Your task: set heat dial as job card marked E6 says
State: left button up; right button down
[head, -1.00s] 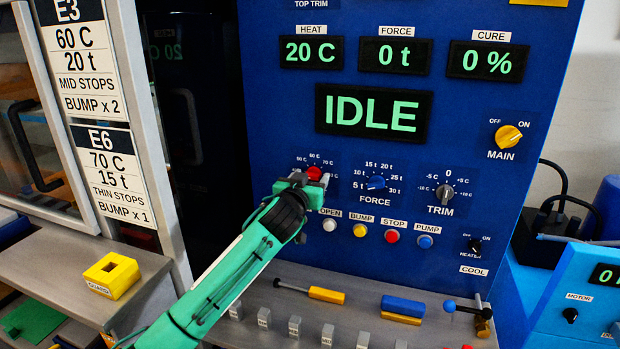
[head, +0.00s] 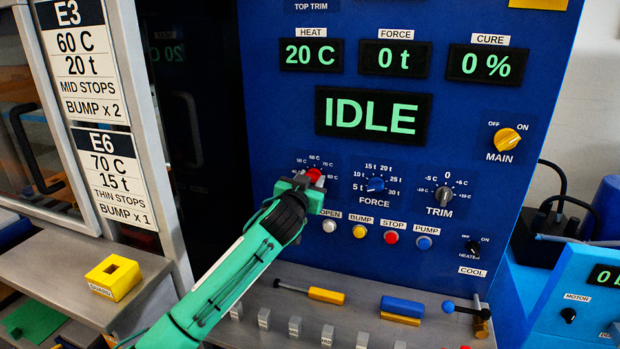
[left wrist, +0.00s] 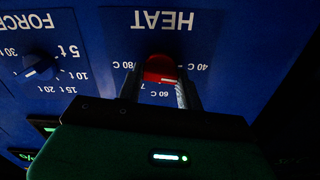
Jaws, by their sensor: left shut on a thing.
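The job card marked E6 (head: 112,178) on the left post reads 70 C, 15 t, thin stops, bump x 1. The red heat dial (head: 314,174) sits on the blue panel, left of the force dial. My left gripper (head: 310,181) is at the dial, its fingers shut on its two sides. The left wrist view shows the red dial (left wrist: 160,67) upside down between the fingers. The 80 C, 60 C and 40 C marks show; the 70 C mark is mostly hidden by a finger. The exact pointer direction is hard to tell. My right gripper is out of view.
The heat display (head: 311,54) reads 20 C and the large display (head: 373,112) reads IDLE. The force dial (head: 376,184) and the open button (head: 329,226) are close to my gripper. A ledge below carries a yellow-handled tool (head: 326,296) and a blue-and-yellow block (head: 402,306).

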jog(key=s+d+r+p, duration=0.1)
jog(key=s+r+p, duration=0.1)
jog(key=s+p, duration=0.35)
pick_arm(q)
jog(key=m+p, duration=0.3)
jog(key=m, duration=0.7)
jog(key=m+p, duration=0.3)
jog(key=m, duration=0.8)
jog(key=shift+d+f+m, duration=0.15)
jog(key=shift+m, duration=0.15)
jog(key=shift+f+m+p, duration=0.15)
jog(key=shift+m+p, duration=0.85)
jog(key=shift+m, duration=0.7)
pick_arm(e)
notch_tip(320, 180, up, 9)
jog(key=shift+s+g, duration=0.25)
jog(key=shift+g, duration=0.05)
pick_arm(q)
jog(key=shift+f, duration=0.1)
jog(key=o, duration=1)
jog(key=shift+s, duration=0.1)
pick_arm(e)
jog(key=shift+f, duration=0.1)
